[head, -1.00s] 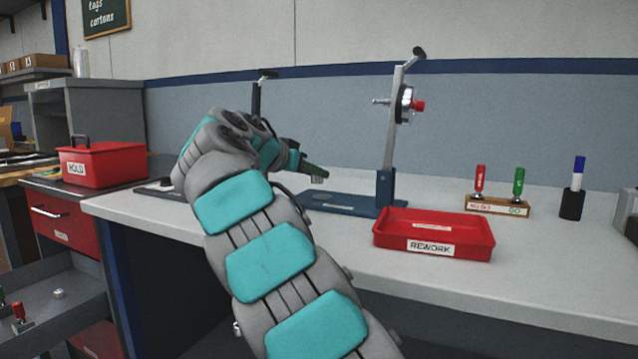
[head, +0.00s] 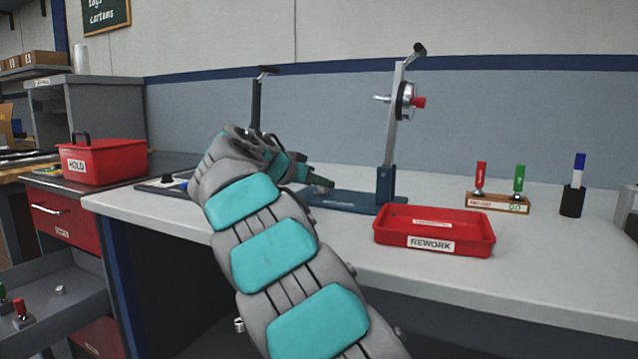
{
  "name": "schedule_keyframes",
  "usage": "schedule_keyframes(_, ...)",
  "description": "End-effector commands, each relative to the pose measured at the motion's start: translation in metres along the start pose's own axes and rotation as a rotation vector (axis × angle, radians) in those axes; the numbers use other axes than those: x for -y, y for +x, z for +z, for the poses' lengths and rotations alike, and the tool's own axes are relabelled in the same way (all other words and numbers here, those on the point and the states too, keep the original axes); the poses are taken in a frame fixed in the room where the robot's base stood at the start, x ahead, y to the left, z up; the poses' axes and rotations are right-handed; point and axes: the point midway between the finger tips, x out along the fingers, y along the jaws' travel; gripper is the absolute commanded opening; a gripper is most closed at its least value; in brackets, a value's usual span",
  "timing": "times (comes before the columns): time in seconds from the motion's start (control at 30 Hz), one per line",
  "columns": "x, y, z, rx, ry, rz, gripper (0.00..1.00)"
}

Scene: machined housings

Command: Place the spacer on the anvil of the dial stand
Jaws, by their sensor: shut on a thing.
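The dial stand (head: 387,150) stands on the bench with a blue base (head: 350,203), an upright post and a dial facing right at its upper part. My gripper (head: 328,184) is low over the left part of the blue base, left of the post. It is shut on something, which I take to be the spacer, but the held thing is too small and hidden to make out. The anvil is not clearly visible; my gripper and arm cover that part of the base. I cannot tell whether the held thing touches the stand.
A red REWORK tray (head: 434,231) sits right of the stand at the bench front. A gauge block with red and green handles (head: 497,203) and a marker holder (head: 572,203) stand farther right. A second dark stand (head: 256,105) is behind my arm. A red HOLD box (head: 101,160) is left.

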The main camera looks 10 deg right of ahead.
Motion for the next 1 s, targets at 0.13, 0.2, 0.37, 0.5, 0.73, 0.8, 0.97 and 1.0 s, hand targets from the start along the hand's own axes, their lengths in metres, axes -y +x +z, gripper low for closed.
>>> schedule_keyframes(0.13,0.0001,-0.0003,-0.0003,-0.001,0.0,0.0,0.0)
schedule_keyframes(0.2,0.0,0.0,0.0004,0.0,0.0,0.0,0.0)
schedule_keyframes(0.37,0.0,0.0005,0.0017,0.0,0.0,0.0,0.42)
schedule_keyframes(0.5,0.0,0.0005,0.0017,0.0,-0.001,0.0,0.58)
schedule_keyframes(0.73,0.0,0.0005,0.0016,0.0,-0.001,0.0,0.66)
schedule_keyframes(0.8,0.0,0.0004,0.0015,0.0,-0.001,0.0,0.66)
schedule_keyframes(0.97,0.0001,-0.0016,-0.0019,-0.001,-0.001,0.0,0.66)
schedule_keyframes(1.0,0.0002,-0.0045,-0.0006,-0.001,0.0,-0.001,0.66)
